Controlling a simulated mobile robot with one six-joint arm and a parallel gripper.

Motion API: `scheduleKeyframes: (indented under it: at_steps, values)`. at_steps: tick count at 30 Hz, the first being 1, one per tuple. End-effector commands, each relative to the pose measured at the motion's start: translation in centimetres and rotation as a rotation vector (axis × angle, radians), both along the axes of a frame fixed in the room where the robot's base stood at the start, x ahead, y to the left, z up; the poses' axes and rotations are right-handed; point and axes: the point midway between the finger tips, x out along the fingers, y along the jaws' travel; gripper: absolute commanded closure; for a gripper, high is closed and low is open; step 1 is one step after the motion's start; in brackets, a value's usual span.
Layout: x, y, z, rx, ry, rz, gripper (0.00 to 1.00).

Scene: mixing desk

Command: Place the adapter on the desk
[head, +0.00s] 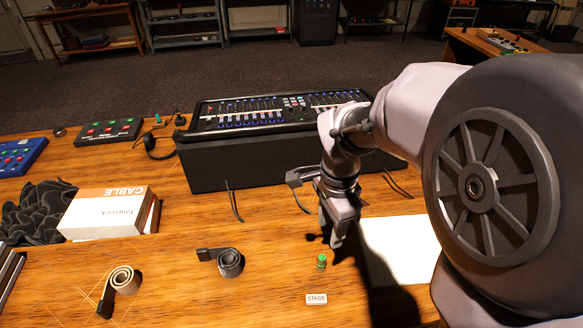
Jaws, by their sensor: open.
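A small green cylinder (321,262), which looks like the adapter, stands upright on the wooden desk (180,260), behind a small white label reading STAGE (316,299). My gripper (338,238) points downward just behind and slightly right of the green cylinder. It is open, and I see nothing between its fingers. A gap shows between the fingertips and the cylinder, though their exact height above the desk is hard to tell.
A black mixing console (260,115) spans the back. A white sheet (398,250) lies right of my gripper, partly behind my arm. Coiled straps (231,262), (125,280) lie to the left, with a CABLE box (105,215) and dark cloth (38,210) beyond.

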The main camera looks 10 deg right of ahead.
Motion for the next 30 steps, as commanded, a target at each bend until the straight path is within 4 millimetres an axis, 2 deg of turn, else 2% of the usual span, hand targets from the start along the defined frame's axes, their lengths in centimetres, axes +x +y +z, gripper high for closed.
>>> scheduleKeyframes:
  at_steps: [1, 6, 9, 14, 18, 22, 28, 30]
  values:
    - [-0.1, 0.1, -2.1, 0.001, 0.005, 0.002, 0.55]
    - [-0.2, 0.1, -7.3, 0.001, 0.004, 0.004, 0.55]
    - [-0.1, 0.1, -9.2, 0.002, 0.002, 0.004, 0.55]
    - [-0.1, 0.4, -11.1, 0.002, 0.0, 0.006, 0.55]
    - [-0.1, 1.1, -14.0, 0.001, 0.001, 0.007, 0.55]
    - [-0.1, 1.0, -15.4, 0.002, 0.0, 0.004, 0.55]
    - [0.0, 1.0, -15.3, 0.001, -0.002, 0.004, 0.55]
    - [0.0, 1.0, -15.3, 0.001, -0.002, 0.005, 0.67]
